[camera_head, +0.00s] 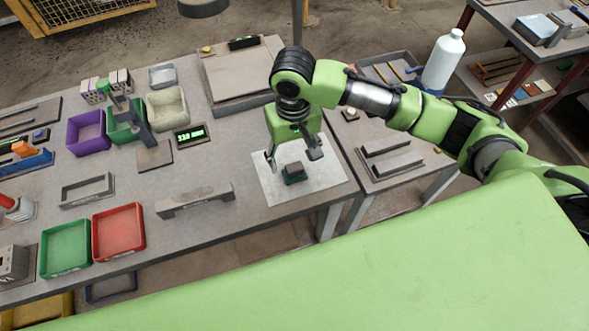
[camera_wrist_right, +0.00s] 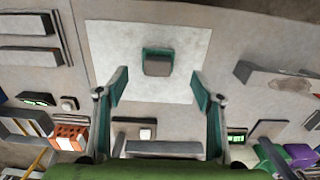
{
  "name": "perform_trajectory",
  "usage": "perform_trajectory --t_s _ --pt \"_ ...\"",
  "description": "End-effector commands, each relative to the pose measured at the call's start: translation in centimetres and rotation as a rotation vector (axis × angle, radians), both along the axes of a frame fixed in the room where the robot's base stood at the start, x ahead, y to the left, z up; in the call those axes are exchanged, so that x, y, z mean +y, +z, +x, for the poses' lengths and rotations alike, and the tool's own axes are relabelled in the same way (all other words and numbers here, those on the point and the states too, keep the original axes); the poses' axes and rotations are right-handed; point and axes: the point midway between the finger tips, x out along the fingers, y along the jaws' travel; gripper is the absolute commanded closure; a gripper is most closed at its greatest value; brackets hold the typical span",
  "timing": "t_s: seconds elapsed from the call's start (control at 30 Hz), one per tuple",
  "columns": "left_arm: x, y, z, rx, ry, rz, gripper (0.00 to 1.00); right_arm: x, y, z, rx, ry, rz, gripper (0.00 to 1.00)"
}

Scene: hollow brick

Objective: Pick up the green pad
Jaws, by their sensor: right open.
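The green pad (camera_head: 294,173) is a small block with a dark grey top and green sides. It lies on a pale square sheet (camera_head: 323,183) at the right end of the workbench. My right gripper (camera_head: 291,157) is open just above and around the near space of the pad, pointing down. In the right wrist view the pad (camera_wrist_right: 158,62) sits on the pale sheet (camera_wrist_right: 190,40), ahead of the two open fingers (camera_wrist_right: 161,95) and not between their tips. Nothing is held. My left gripper is not in view.
Left of the sheet a grey bracket (camera_head: 196,200) stands on the bench. Red (camera_head: 141,248) and green (camera_head: 48,271) trays lie farther left. A raised grey plate (camera_head: 215,93) is behind the arm. A side table with metal bars (camera_head: 397,164) is at right.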

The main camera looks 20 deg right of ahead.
Motion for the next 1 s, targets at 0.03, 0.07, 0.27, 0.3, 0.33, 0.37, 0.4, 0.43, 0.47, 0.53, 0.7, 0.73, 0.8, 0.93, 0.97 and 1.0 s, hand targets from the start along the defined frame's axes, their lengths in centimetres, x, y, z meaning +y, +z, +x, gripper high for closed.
perform_trajectory --t_s 0.03,0.07,0.27,0.3,0.33,0.37,0.4,0.43,0.47,0.53,0.7,0.73,0.8,0.93,0.97,1.0 --pt "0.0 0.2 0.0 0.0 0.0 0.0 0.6 0.0 -0.6 0.0 0.0 -0.001 0.0 0.39" --pt "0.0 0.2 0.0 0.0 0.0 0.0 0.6 0.0 -0.9 0.0 0.0 -0.001 -0.001 0.39" --pt "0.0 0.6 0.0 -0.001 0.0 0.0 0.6 -0.1 -2.2 0.1 0.0 -0.001 0.0 0.39" --pt "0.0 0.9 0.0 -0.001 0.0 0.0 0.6 -0.3 -2.6 0.2 0.001 -0.001 -0.002 0.39" --pt "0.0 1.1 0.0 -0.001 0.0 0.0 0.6 -0.3 -3.1 0.2 0.0 0.0 -0.002 0.39" --pt "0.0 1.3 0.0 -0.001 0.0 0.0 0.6 -0.4 -3.5 0.3 0.001 -0.001 -0.002 0.39" --pt "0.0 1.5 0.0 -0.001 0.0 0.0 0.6 -0.5 -4.1 0.4 0.001 -0.002 -0.001 0.39" --pt "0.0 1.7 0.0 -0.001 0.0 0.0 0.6 -0.5 -4.6 0.4 0.001 -0.001 -0.002 0.39" --pt "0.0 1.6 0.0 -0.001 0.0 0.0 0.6 -0.5 -5.2 0.4 0.001 0.0 -0.001 0.39" --pt "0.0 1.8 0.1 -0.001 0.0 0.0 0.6 -0.4 -6.0 0.4 -0.001 0.001 0.0 0.39" --pt "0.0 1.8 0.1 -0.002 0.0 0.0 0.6 -0.4 -6.8 0.4 -0.003 0.002 0.001 0.39" --pt "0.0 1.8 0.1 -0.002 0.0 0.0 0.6 -0.4 -6.8 0.5 -0.004 0.002 0.001 0.39" --pt "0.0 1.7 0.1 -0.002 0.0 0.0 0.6 -0.4 -6.8 0.5 -0.004 0.002 0.001 0.39" --pt "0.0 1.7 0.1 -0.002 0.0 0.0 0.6 -0.4 -6.7 0.4 -0.003 0.002 0.001 0.6" --pt "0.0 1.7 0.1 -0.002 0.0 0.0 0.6 -0.4 -6.7 0.5 -0.004 0.002 0.001 0.67" --pt "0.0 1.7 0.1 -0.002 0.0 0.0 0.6 -0.4 -6.7 0.4 -0.003 0.002 0.001 0.78"
